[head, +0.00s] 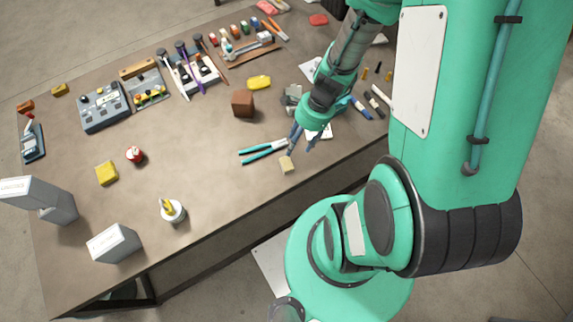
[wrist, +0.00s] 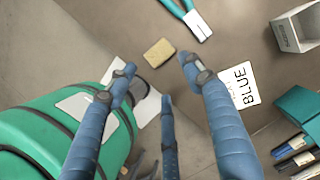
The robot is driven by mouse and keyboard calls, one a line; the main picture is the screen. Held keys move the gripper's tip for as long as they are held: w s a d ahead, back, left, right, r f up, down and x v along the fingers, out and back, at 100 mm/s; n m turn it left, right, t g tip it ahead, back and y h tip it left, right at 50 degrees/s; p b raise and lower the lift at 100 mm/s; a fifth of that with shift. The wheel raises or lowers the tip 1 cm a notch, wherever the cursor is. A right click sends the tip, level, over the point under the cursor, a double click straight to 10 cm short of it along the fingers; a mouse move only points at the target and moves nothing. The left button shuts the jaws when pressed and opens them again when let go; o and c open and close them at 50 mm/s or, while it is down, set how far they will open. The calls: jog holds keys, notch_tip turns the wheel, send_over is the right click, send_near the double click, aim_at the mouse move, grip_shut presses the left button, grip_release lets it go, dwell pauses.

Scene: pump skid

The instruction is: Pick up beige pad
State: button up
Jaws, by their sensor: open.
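The beige pad (head: 287,164) is a small block lying on the brown table near its front edge. In the wrist view the beige pad (wrist: 159,53) lies ahead of and between my fingertips, apart from them. My gripper (head: 303,138) is above the table just behind and to the right of the pad in the head view. Its blue fingers are spread open and empty in the wrist view (wrist: 157,82). The height of the fingertips over the table is hard to tell.
Teal-handled pliers (head: 262,151) lie close left of the pad, and a white card marked BLUE (wrist: 239,84) lies right of it.

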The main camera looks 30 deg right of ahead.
jog(key=b, duration=0.2)
send_over(287, 163)
jog(key=d, duration=0.2)
jog(key=shift+s+f, duration=0.1)
jog(key=shift+f, duration=2.85)
jog(key=shift+f, duration=0.1)
jog(key=shift+b+x, duration=1)
jog(key=shift+x, duration=1.5)
jog(key=shift+s+a, duration=0.1)
jog(key=c, duration=0.9)
